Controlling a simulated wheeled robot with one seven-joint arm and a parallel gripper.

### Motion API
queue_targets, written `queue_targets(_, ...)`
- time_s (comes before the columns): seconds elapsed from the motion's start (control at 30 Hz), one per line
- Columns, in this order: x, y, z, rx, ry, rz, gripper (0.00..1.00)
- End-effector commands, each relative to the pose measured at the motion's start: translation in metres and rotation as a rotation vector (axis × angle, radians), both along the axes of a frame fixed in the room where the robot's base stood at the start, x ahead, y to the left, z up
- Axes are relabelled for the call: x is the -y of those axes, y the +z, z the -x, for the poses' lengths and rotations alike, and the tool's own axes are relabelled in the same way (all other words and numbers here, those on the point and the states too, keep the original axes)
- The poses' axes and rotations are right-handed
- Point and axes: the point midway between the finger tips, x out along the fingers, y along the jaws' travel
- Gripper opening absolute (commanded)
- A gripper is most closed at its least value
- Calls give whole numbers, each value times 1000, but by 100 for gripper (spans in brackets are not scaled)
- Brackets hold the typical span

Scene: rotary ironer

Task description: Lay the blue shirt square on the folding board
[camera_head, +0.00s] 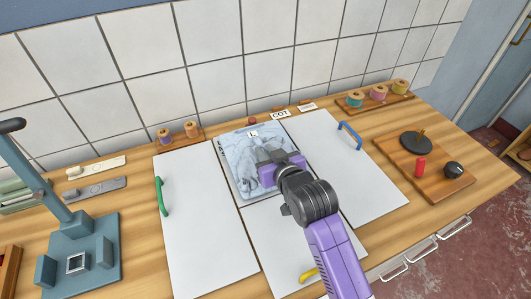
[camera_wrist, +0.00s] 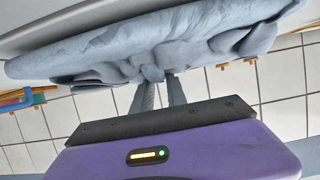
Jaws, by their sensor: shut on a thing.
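The pale blue shirt (camera_head: 236,165) is a rectangular bundle over the upper middle of the white folding board (camera_head: 205,225). Its collar end with a small white label points to the tiled wall. My purple gripper (camera_head: 270,158) is shut on the shirt near its right side and hides part of it. In the wrist view the fingers (camera_wrist: 156,86) pinch a gathered bit of the wrinkled shirt (camera_wrist: 170,45). I cannot tell whether the whole shirt touches the board. The board's side panels lie flat, with a green handle (camera_head: 161,196) left, a blue handle (camera_head: 350,135) right and a yellow handle (camera_head: 309,275) at the front.
A blue-grey press (camera_head: 80,255) stands at the left. Thread spools (camera_head: 378,96) stand on a rack at the back right, and others (camera_head: 178,133) at the back left. A wooden board (camera_head: 435,172) with a red peg and dark knobs lies right. Both side panels are bare.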

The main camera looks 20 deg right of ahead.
Motion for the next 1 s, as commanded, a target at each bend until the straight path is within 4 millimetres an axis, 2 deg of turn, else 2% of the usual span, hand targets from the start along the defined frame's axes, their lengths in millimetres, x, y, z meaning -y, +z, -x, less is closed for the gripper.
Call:
queue_targets(0.03, -2, -8, 2, -14, 4, -2, 0)
queue_targets(0.23, -3, -11, 3, -18, 5, -2, 0)
queue_targets(0.27, -3, -13, 3, -21, 5, -2, 22)
queue_targets(0.37, -3, -13, 3, -21, 5, -2, 40)
queue_targets(0.8, -1, -10, 4, -16, 1, -2, 40)
queue_targets(1.0, -1, -1, 25, -13, 2, -1, 40)
